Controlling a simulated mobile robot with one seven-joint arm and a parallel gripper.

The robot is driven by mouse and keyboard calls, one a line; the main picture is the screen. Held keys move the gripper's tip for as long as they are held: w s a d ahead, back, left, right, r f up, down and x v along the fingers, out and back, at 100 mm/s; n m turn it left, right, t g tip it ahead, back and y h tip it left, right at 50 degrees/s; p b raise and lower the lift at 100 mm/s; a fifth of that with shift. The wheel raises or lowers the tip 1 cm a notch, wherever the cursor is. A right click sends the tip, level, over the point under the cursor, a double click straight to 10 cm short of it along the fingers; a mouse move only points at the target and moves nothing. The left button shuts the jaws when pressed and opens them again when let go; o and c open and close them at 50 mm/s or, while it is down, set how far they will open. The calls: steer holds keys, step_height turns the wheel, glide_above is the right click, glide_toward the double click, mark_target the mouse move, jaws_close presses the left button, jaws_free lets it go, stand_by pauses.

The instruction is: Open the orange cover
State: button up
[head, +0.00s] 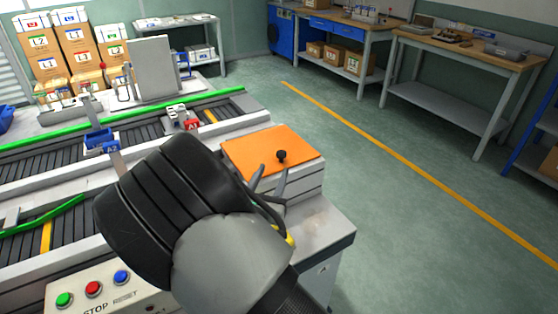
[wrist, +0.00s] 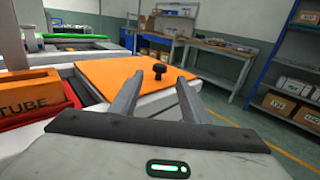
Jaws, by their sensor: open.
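The orange cover (head: 262,148) is a flat square lid with a black knob (head: 281,156) near its right side. It lies flat and closed on a white box at the end of the conveyor. In the wrist view the cover (wrist: 112,75) is ahead, with the knob (wrist: 159,71) just beyond the fingers. My gripper (head: 268,182) is open and empty, in front of the cover's near edge. In the wrist view my gripper's two fingers (wrist: 158,92) stand apart, with the knob between them in the picture. I see no contact with the knob.
Conveyors with green rails (head: 120,117) run to the left. A control panel (head: 110,295) with coloured buttons is at the front left. An orange block marked TUBE (wrist: 35,95) is left in the wrist view. The floor (head: 420,230) to the right is clear.

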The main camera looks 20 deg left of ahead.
mark_target(280, 156)
steer(key=w, duration=0.7)
steer(key=shift+w+a+b, duration=0.25)
steer(key=shift+b, duration=0.1)
jaws_close()
